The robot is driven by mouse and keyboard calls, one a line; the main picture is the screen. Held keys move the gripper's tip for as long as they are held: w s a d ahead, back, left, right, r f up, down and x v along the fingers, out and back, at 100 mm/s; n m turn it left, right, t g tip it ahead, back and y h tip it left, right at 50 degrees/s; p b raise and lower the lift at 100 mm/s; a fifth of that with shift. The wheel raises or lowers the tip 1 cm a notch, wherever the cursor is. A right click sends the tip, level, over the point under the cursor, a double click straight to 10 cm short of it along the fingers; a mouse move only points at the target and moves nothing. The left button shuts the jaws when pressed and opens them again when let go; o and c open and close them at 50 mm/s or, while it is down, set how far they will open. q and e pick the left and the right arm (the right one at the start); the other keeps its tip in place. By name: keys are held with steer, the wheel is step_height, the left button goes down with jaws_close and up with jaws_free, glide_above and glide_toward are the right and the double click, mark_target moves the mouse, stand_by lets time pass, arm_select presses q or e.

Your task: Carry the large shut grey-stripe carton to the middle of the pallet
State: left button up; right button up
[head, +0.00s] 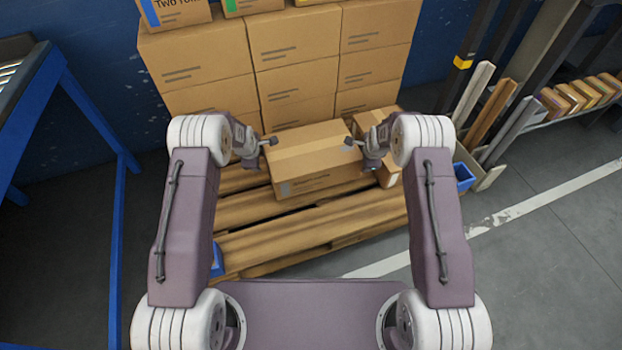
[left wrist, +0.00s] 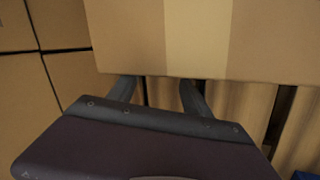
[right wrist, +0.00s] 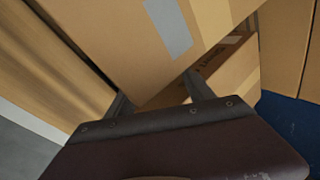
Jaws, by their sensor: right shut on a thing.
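The large shut carton (head: 312,152) is brown with a tape band along its top and a grey stripe low on its front. It is over the pallet (head: 300,228), between my two grippers; I cannot tell whether it touches the slats. The grey stripe shows in the right wrist view on the carton (right wrist: 118,45). My left gripper (head: 268,142) is at its left end, fingers apart; the carton (left wrist: 200,40) hides the fingertips in the left wrist view. My right gripper (head: 352,142) is at its right end, shut on it, tips partly hidden.
A smaller carton (head: 372,120) is close on the right, partly behind my right gripper. A blue bin (head: 463,177) and leaning boards (head: 490,115) stand to the right. A blue frame (head: 95,110) is at left. The pallet's front slats are bare.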

arm_select(q)
steer(key=shift+d+f, duration=0.15)
steer(key=shift+d, duration=0.05)
arm_select(e)
steer(key=shift+w+a, duration=0.15)
steer(key=shift+a, duration=0.05)
arm_select(q)
step_height(320, 180, down, 5)
steer(key=b, duration=0.5)
steer(key=shift+r, duration=0.2)
arm_select(e)
step_height(320, 180, down, 5)
steer(key=shift+r, duration=0.15)
arm_select(q)
steer(key=shift+a+r, duration=0.15)
steer(key=shift+a, duration=0.75)
arm_select(e)
steer(key=shift+d+r, duration=0.1)
steer(key=shift+d, duration=0.85)
arm_select(q)
steer(key=o, duration=0.5)
steer(key=shift+a, duration=0.1)
arm_select(e)
steer(key=o, duration=0.5)
steer(key=shift+d, duration=0.1)
arm_select(q)
steer(key=shift+r, duration=0.1)
